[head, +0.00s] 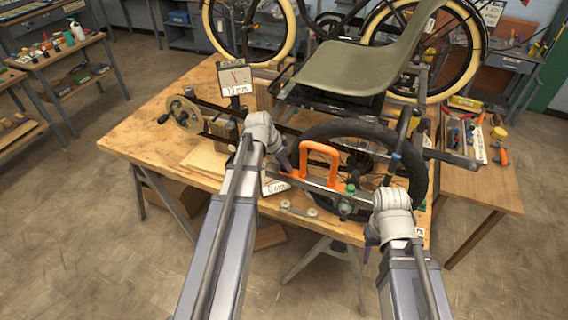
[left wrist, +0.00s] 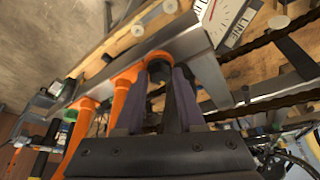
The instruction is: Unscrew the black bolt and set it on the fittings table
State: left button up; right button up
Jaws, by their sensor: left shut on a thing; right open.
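My left gripper (head: 286,160) is at the bench, just left of the orange handle (head: 320,152) on a silver bar. In the left wrist view its two purple-grey fingers (left wrist: 160,105) are shut on a dark, round-ended piece (left wrist: 160,70), apparently the black bolt, close beside orange parts. In the head view the bolt is hidden by my gripper; whether it is still threaded in cannot be told. My right gripper (head: 371,243) is open and empty at the bench's front edge, below the black wheel (head: 418,180). Which table is the fittings table is not clear.
The wooden bench (head: 150,140) carries a chain drive with a crank disc (head: 181,114), a dial sign (head: 235,77) and a grey-green seat (head: 355,68). A side table (head: 480,185) at right holds tools in a tray. A shelf table (head: 55,62) with bottles stands at far left.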

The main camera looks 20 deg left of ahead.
pick_arm(q)
jog(key=shift+s+d+n+y, duration=0.15)
jog(key=shift+n+y, duration=0.25)
jog(key=shift+n, duration=0.7)
jog(key=n+y, duration=0.1)
jog(key=n, duration=0.2)
jog(key=shift+t, duration=0.3)
jog(key=n+y, duration=0.1)
jog(key=n, duration=0.2)
jog(key=n+y, duration=0.1)
jog(key=n, duration=0.2)
jog(key=shift+g, duration=0.4)
jog(key=shift+o, duration=0.4)
jog(key=shift+n+y, duration=0.3)
jog(key=shift+n, duration=0.1)
jog(key=o, duration=0.7)
jog(key=shift+c, duration=0.2)
